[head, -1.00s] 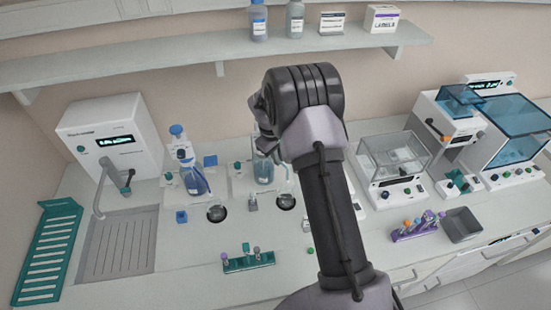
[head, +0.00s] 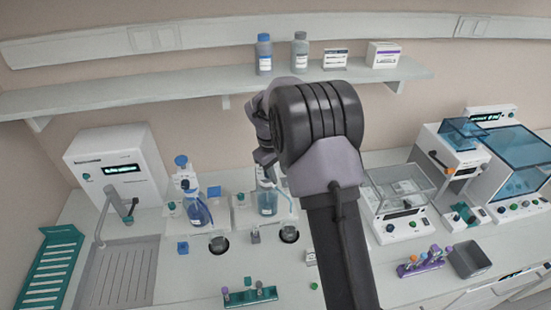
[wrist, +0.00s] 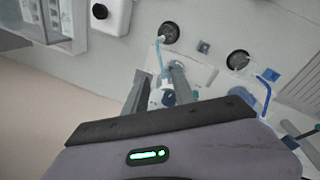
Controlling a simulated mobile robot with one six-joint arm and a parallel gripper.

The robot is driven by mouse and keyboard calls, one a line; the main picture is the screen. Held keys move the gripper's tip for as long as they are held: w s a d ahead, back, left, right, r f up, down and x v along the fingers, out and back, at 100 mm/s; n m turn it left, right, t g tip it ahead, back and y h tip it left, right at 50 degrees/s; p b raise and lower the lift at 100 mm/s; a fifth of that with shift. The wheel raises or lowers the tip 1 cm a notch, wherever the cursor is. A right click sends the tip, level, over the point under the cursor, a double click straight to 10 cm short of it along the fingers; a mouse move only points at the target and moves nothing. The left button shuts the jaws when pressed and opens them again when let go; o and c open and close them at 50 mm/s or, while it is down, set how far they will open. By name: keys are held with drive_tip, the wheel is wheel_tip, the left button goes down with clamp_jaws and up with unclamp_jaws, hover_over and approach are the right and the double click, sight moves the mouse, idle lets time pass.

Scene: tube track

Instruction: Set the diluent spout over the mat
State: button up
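Two bottle-top dispensers stand on the bench; no readable label tells which holds diluent. The right one, a pale blue bottle (head: 267,203), has a pale blue spout (wrist: 160,50) reaching toward a round black mat (head: 289,236). In the wrist view the spout's tip is near that mat (wrist: 170,33). The left one, a darker blue bottle (head: 196,212), has a blue spout (wrist: 265,88) and its own black mat (head: 219,244). My gripper (wrist: 160,70) is open above the right dispenser. Its fingers lie either side of the pump head (wrist: 168,76); contact is unclear.
A shelf (head: 180,96) with bottles and boxes runs above the bench. A sink (head: 120,275) and teal rack (head: 50,270) are at left. A balance (head: 398,200) is right of my arm. A small tube rack (head: 250,298) stands in front.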

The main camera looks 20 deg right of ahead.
wheel_tip(320, 180, up, 8)
drive_tip(key=a, duration=0.1)
drive_tip(key=shift+s+a, duration=0.2)
drive_tip(key=shift+a, duration=0.05)
drive_tip(key=s+a+f+m+t+y+b, duration=0.1)
drive_tip(key=s+a+f+m+b, duration=0.15)
drive_tip(key=s+b, duration=0.35)
drive_tip(key=s+a+f+m+t+b, duration=0.1)
drive_tip(key=s+a+b, duration=0.3)
drive_tip(key=s+b, duration=0.25)
drive_tip(key=s+a+f+m+t+y+b, duration=0.1)
drive_tip(key=s+a+f+b, duration=0.15)
drive_tip(key=s+b, duration=0.4)
drive_tip(key=s+a+f+m+t+y+b, duration=0.2)
drive_tip(key=s+a+f+b, duration=0.3)
drive_tip(key=s, duration=0.8)
wheel_tip(320, 180, down, 4)
drive_tip(key=shift+f+m+b, duration=0.2)
drive_tip(key=shift+m+b, duration=0.65)
drive_tip(key=shift+b, duration=0.3)
drive_tip(key=shift+d, duration=0.15)
